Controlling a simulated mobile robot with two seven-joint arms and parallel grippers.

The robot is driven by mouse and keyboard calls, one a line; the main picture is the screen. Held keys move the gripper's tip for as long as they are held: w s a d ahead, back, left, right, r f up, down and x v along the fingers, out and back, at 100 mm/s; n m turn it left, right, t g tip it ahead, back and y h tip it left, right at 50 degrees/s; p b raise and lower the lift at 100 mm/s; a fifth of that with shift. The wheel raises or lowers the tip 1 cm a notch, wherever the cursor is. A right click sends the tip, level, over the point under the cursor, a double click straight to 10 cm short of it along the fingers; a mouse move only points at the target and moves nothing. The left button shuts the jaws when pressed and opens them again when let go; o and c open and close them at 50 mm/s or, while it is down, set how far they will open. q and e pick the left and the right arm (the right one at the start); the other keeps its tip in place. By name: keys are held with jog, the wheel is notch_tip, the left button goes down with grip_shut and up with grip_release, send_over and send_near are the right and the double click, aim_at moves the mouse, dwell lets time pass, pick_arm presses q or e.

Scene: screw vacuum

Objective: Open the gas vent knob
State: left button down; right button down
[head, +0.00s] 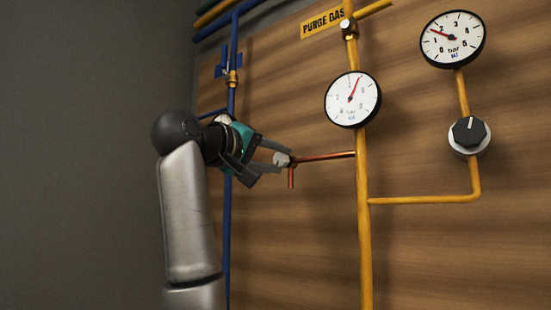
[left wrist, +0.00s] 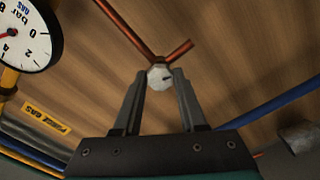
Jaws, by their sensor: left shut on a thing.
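The gas vent knob (head: 282,159) is a small light grey knob where a copper pipe (head: 325,157) meets a short stub pointing down. In the left wrist view the knob (left wrist: 160,76) is a pale, many-sided face with a dark mark on its right side. My left gripper (head: 281,158) reaches it from the left and is shut on it. In the left wrist view the fingertips (left wrist: 160,74) stand on either side of the knob. My right gripper is in neither view.
A yellow pipe (head: 365,240) carries a round gauge (head: 352,99) right of the knob. Farther right are a bar gauge (head: 452,39) and a black knob (head: 468,131). A blue pipe (head: 227,250) runs behind my left arm. The wooden panel (head: 290,240) below the knob is clear.

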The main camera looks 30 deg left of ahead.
pick_arm(q)
jog(key=shift+n, duration=1.6)
jog(key=shift+c, duration=2.3)
grip_release()
jog(key=shift+s, duration=0.1)
jog(key=s+a+b, duration=0.1)
jog(key=s+b, duration=0.3)
jog(key=s, duration=1.1)
jog(key=shift+a, duration=0.15)
